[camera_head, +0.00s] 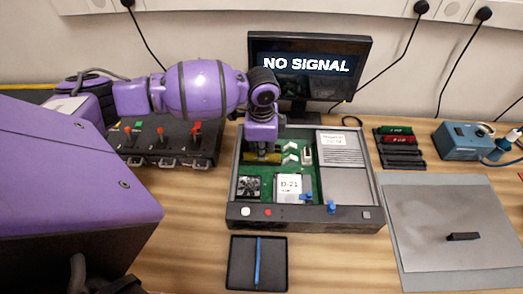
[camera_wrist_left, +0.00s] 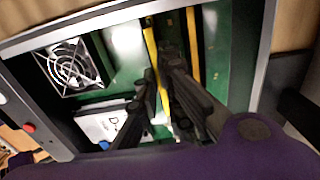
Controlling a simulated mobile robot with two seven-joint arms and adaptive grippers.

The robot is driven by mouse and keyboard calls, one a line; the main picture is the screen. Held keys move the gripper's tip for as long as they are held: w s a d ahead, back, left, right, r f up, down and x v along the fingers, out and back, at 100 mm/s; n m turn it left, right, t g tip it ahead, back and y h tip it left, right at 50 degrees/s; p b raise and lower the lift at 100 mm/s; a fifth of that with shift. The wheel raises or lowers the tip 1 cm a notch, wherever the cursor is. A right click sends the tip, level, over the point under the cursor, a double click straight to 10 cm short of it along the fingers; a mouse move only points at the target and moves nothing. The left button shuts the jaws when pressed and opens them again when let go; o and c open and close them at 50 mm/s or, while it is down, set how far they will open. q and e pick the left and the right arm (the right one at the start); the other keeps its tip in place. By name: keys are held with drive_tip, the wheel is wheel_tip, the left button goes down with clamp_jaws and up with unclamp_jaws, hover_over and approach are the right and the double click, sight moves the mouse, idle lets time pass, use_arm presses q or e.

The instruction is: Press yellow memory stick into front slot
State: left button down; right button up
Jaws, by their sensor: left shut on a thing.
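The open computer case (camera_head: 304,219) stands mid-table with a green board (camera_head: 313,185) inside. My left gripper (camera_head: 263,156) points down into its back left part. It is shut on the yellow memory stick (camera_head: 249,157), whose ends show beside the fingers. In the left wrist view the stick (camera_wrist_left: 151,48) is a thin yellow strip running between the fingertips (camera_wrist_left: 163,85). A second yellow strip (camera_wrist_left: 193,45) runs parallel to it on the board; I cannot tell what it is. The fingers hide the slot, so I cannot tell how deep the stick sits. My right gripper is not in view.
A fan (camera_head: 249,187) and a white labelled block (camera_head: 289,187) lie in front of the gripper in the case. A monitor (camera_head: 308,65) reading "NO SIGNAL" stands behind. A switch box (camera_head: 168,141) is left; a grey mat (camera_head: 450,225) and a rack (camera_head: 400,150) are right.

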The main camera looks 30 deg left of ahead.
use_arm(q)
drive_tip(key=shift+f, duration=0.55)
idle(0.5)
drive_tip(key=c, duration=1.8)
unclamp_jaws()
drive_tip(key=shift+c, duration=0.2)
drive_tip(key=shift+o, duration=1.3)
drive_tip(key=shift+r, duration=0.1)
